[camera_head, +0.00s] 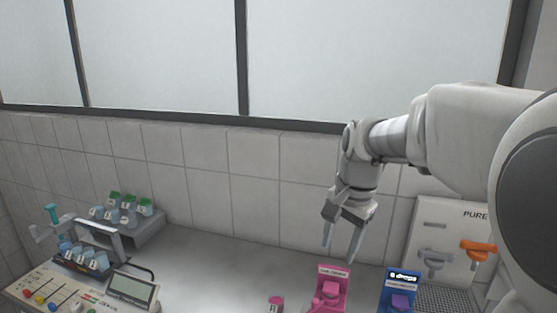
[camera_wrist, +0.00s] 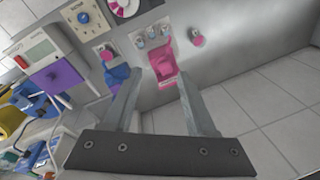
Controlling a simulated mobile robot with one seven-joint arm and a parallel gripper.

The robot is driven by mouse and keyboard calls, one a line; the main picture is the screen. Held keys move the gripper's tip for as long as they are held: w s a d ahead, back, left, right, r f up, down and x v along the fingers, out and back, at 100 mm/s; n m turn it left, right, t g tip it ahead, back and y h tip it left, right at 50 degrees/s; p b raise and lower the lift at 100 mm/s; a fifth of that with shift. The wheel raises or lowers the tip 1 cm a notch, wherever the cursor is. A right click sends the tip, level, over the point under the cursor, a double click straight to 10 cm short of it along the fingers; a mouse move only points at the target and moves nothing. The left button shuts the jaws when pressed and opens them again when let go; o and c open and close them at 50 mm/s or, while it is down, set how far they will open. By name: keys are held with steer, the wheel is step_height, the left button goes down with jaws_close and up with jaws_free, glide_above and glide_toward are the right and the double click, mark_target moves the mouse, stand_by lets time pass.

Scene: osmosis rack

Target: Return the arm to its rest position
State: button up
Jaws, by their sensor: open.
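My gripper (camera_head: 341,243) hangs from my arm at the right of the head view, fingers pointing down and parted. Nothing shows between the fingers. Its tips are above and close to a pink dispenser-like block (camera_head: 330,289) on the counter in that view. In the wrist view my gripper (camera_wrist: 168,95) also shows two spread, empty fingers, with the pink block (camera_wrist: 163,66) beyond them. My arm is extended from the right edge of the head view, bent down at the wrist.
A blue block (camera_head: 398,287) stands right of the pink one, before a panel with grey and orange levers (camera_head: 478,250). A small pink-capped item (camera_head: 276,304) is at left. A rack with green-capped containers (camera_head: 130,208) and a control box (camera_head: 60,294) stand far left. Mid-counter is clear.

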steer(key=s+d+n+t, duration=0.1)
steer(key=s+n+t, duration=0.2)
steer(key=s+n, duration=0.6)
steer(key=s+r, duration=0.1)
steer(key=s, duration=1)
steer(key=shift+d+t+h, duration=0.25)
steer(key=shift+t+h, duration=0.15)
